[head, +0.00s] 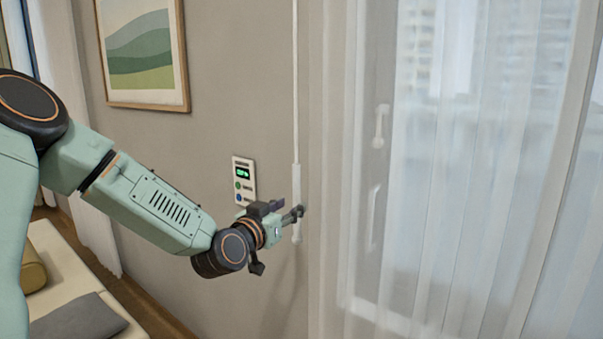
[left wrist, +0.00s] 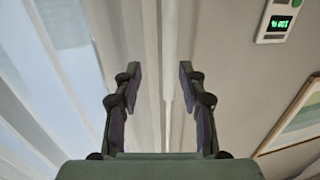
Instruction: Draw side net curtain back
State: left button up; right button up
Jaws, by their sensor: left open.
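The sheer white net curtain (head: 480,180) hangs spread across the window at the right of the head view; it also shows in the left wrist view (left wrist: 50,75). A thin white draw rod (head: 295,90) with a thicker lower grip hangs at the curtain's left edge, in front of the wall. My left gripper (head: 292,208) is at the lower part of this rod. In the left wrist view its two fingers (left wrist: 161,75) are apart, with the pale rod (left wrist: 168,65) between them in the picture. I cannot tell whether a finger touches it. My right gripper is not in view.
A wall panel (head: 243,181) with a green display is just left of my left gripper. A framed picture (head: 143,50) hangs further left. A bed or couch with a grey cushion (head: 80,320) stands at lower left. Window handles (head: 380,126) show through the net.

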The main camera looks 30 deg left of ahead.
aim_at(296, 189)
pick_arm(q)
jog(key=w, duration=0.1)
jog(key=w+r, duration=0.1)
jog(key=w+a+r, duration=0.1)
jog(key=w, duration=0.2)
jog(key=w+a, duration=0.1)
jog(key=shift+w+f, duration=0.15)
jog(key=shift+w, duration=0.2)
jog(key=shift+a+r, duration=0.1)
jog(key=shift+r, duration=0.1)
jog(key=shift+w+d, duration=0.35)
jog(key=shift+d, duration=0.05)
jog(key=shift+w+a+f, duration=0.1)
jog(key=shift+a+f, duration=0.05)
jog(key=shift+a, duration=0.1)
jog(key=shift+c, duration=1.3)
jog(key=shift+s+a, duration=0.2)
jog(key=shift+a, duration=0.1)
jog(key=c, duration=0.3)
jog(key=shift+d, duration=0.4)
grip_shut()
jog(key=shift+w+a, duration=0.1)
jog(key=shift+a, duration=0.25)
